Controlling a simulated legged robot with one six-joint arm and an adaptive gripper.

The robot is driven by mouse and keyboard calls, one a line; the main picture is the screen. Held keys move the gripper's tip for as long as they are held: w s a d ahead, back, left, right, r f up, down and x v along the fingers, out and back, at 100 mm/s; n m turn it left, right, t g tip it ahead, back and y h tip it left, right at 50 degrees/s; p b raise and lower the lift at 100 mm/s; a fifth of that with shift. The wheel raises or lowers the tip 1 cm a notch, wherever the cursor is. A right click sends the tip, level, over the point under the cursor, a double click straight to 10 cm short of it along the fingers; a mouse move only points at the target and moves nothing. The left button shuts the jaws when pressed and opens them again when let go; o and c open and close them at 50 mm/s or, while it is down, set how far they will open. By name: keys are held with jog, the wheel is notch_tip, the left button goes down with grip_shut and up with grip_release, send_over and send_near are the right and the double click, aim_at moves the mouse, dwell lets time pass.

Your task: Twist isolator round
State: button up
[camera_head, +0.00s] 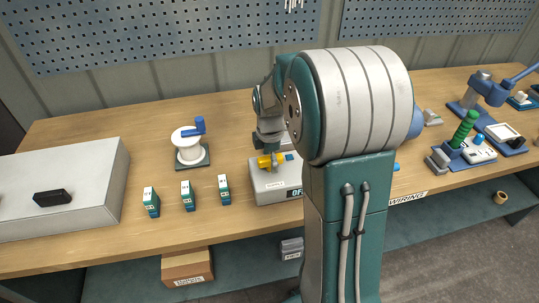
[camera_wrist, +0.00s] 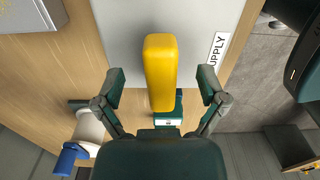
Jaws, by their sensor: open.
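The isolator has a yellow handle (camera_head: 265,162) on a pale grey box (camera_head: 268,188) near the front of the bench; the box's front label is partly hidden by my arm. In the wrist view the yellow handle (camera_wrist: 160,65) runs up and down the picture, centred between my fingers, over the grey box (camera_wrist: 125,25). My gripper (camera_wrist: 161,76) is open, one finger on each side of the handle with a visible gap on both sides. In the head view my gripper (camera_head: 270,148) points down at the handle, its fingers hard to make out.
Several small teal blocks (camera_head: 188,196) stand left of the box. A white spool-like device with a blue lever (camera_head: 190,145) stands behind them. A large grey case (camera_head: 65,190) fills the bench's left end. Blue fixtures (camera_head: 490,92) stand at the right.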

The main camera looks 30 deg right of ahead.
jog(key=shift+r, duration=3.5)
jog(key=shift+r, duration=0.1)
